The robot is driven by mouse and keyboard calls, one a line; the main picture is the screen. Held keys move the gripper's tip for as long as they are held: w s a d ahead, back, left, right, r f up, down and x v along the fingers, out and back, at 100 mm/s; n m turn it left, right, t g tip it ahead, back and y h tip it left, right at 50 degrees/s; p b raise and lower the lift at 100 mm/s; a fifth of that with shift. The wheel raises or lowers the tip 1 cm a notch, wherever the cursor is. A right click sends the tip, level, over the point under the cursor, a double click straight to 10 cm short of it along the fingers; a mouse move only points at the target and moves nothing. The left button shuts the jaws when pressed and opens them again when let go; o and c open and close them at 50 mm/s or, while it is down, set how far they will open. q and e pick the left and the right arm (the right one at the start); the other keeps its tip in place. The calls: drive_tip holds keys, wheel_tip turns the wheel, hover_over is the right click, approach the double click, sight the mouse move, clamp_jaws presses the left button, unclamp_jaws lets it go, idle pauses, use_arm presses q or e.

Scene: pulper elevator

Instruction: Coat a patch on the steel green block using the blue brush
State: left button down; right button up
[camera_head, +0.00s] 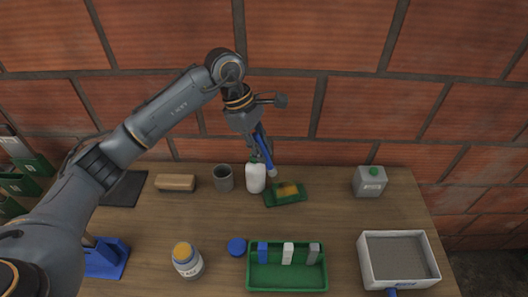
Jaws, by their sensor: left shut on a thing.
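My left gripper (255,135) is shut on the blue brush (263,150). The brush points down and slightly right, with its pale tip near the back left edge of the green block (276,200). In the picture the tip is just short of the block; its height above the table is hard to judge. The green block lies flat on the wooden table with an orange-yellow patch (290,190) on its top. My right gripper is not in view.
A white bottle (255,178) and a grey cup (222,178) stand left of the block. A jar (188,264), a blue lid (237,247) and a green tray (286,288) are in front. A grey canister (370,183) and pale tray (433,262) are right. A brick wall (330,60) is behind.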

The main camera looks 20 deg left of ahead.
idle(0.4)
use_arm(q)
drive_tip(key=w, duration=0.1)
drive_tip(key=w+f+g, duration=0.1)
drive_tip(key=shift+w+a+b, duration=0.15)
drive_tip(key=shift+w+b, duration=0.15)
drive_tip(key=shift+w, duration=0.1)
drive_tip(key=shift+s+r, duration=0.1)
